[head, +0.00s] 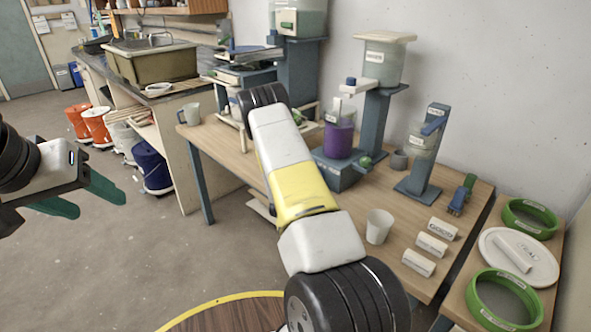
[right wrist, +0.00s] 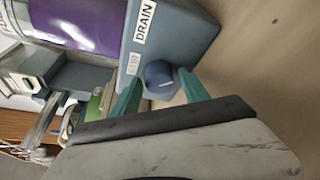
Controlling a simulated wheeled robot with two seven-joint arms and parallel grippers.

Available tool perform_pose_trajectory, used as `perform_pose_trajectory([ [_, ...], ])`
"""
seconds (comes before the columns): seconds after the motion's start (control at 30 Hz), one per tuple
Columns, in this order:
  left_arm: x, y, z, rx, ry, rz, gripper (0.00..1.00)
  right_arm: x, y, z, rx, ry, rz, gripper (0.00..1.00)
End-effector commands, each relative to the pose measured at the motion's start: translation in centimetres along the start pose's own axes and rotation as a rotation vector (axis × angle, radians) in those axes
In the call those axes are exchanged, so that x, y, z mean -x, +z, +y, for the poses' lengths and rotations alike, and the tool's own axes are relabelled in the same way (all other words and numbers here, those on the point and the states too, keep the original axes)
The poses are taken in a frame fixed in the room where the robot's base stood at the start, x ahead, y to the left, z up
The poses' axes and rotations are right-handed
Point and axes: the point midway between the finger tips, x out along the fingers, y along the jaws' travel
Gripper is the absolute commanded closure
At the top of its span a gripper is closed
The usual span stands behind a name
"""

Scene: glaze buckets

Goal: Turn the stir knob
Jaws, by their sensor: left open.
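In the head view, the purple bucket (head: 338,138) stands on a blue-grey base with a green knob (head: 366,162). My right arm hides the right gripper there. My left gripper (head: 98,197) is open and empty, over the floor.
The wooden table (head: 395,265) also holds a white cup (head: 379,226), several white labelled blocks (head: 432,244), a grey mug (head: 190,114) and a blue stand (head: 420,182). Green rings (head: 505,300) and a white plate (head: 545,268) lie at the right.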

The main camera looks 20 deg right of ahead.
Motion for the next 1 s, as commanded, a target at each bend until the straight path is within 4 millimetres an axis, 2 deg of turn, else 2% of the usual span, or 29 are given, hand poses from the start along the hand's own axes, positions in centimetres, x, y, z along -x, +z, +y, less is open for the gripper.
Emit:
perform_pose_trajectory([
  [0.37,0.0,0.0,0.0,0.000,0.000,0.000,0.41,0.3,0.0,0.0,0.000,0.000,0.001,0.41],
  [0.47,0.0,0.0,0.0,0.000,0.000,0.000,0.41,1.4,-0.1,0.1,0.001,0.001,0.002,0.41],
  [0.8,0.0,0.0,0.0,0.000,0.000,0.000,0.41,6.8,-0.1,0.0,0.001,0.000,0.001,0.41],
  [1.0,0.0,0.0,0.0,0.000,0.000,0.000,0.41,7.8,0.0,0.0,0.001,0.000,0.001,0.41],
])
